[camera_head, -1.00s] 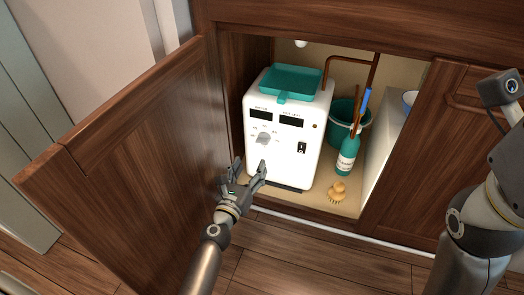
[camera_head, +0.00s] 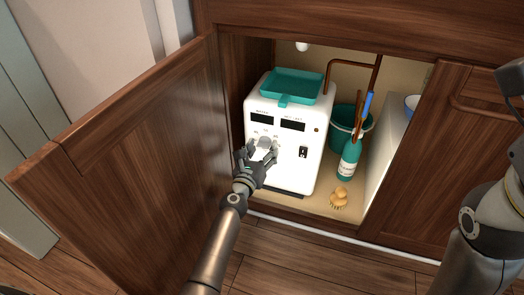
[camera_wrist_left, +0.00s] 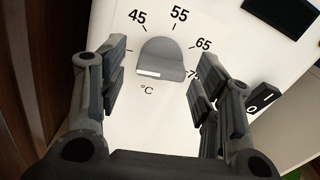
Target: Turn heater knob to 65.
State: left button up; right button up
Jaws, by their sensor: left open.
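The white heater (camera_head: 290,150) stands in the open cabinet, with a grey round knob on its front. In the left wrist view the knob (camera_wrist_left: 163,52) shows a flat grip with a white strip at its lower left edge. The dial numbers 45, 55 and 65 (camera_wrist_left: 203,44) run around it; a 7 at the right is partly hidden by a finger. My left gripper (camera_head: 260,152) is open in front of the knob. In the left wrist view its fingers (camera_wrist_left: 158,90) stand to either side of the knob, apart from it. My right gripper is out of view.
The open wooden door (camera_head: 135,160) stands left of my left arm. A black switch (camera_wrist_left: 263,98) is right of the knob. A teal tray (camera_head: 291,82) tops the heater. A teal bottle (camera_head: 348,160), a bucket (camera_head: 366,123) and a brush (camera_head: 339,199) are to the right.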

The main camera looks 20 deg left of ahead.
pick_arm(q)
jog(key=c, duration=1)
